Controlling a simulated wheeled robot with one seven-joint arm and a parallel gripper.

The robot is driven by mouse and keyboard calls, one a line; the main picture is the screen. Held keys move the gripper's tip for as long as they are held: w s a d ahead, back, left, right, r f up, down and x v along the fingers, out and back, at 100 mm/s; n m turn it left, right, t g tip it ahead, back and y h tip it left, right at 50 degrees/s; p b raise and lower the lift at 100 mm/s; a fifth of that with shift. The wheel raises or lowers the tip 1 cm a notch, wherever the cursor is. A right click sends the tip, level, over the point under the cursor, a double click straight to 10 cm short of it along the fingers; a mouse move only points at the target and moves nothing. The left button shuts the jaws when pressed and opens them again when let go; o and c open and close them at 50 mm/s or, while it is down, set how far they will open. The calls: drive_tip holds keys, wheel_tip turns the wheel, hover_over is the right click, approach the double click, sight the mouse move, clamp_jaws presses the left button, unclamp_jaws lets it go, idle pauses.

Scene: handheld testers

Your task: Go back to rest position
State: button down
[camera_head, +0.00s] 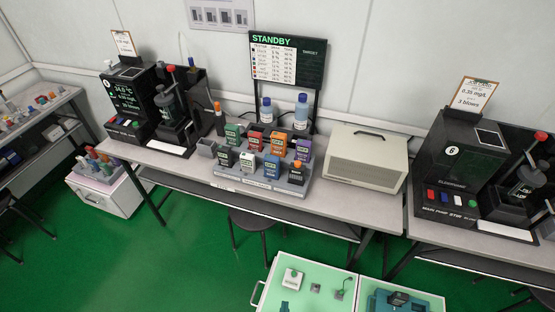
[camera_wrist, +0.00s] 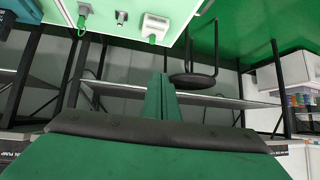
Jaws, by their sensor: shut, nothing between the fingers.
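My gripper (camera_wrist: 162,92) shows in the wrist view as two dark green fingers side by side, shut with nothing between them. Its wide green body with a dark bar fills the bottom of that view. The fingers point toward a table underside and a black stool (camera_wrist: 193,80), apart from both. The wrist view looks upside down. I cannot make out my gripper in the head view.
A pale green-topped cart (camera_head: 325,270) stands in front. Green floor (camera_head: 190,255) is open at left.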

drive_tip(key=s+r+t, duration=0.1)
drive_tip(key=s+r, duration=0.4)
drive_tip(key=r, duration=0.4)
drive_tip(key=s+a+r+n+t, duration=0.1)
drive_tip(key=s+r+t, duration=0.1)
drive_tip(key=s+r, duration=0.4)
drive_tip(key=s+a+r+t+y, duration=0.1)
drive_tip(key=s+r, duration=0.4)
drive_tip(key=r, duration=0.7)
drive_tip(key=shift+s+a+n+t, duration=0.25)
drive_tip(key=shift+n+t, duration=0.15)
drive_tip(key=shift+t, duration=0.3)
drive_tip(key=c, duration=2.5)
unclamp_jaws()
drive_tip(key=shift+r, duration=0.1)
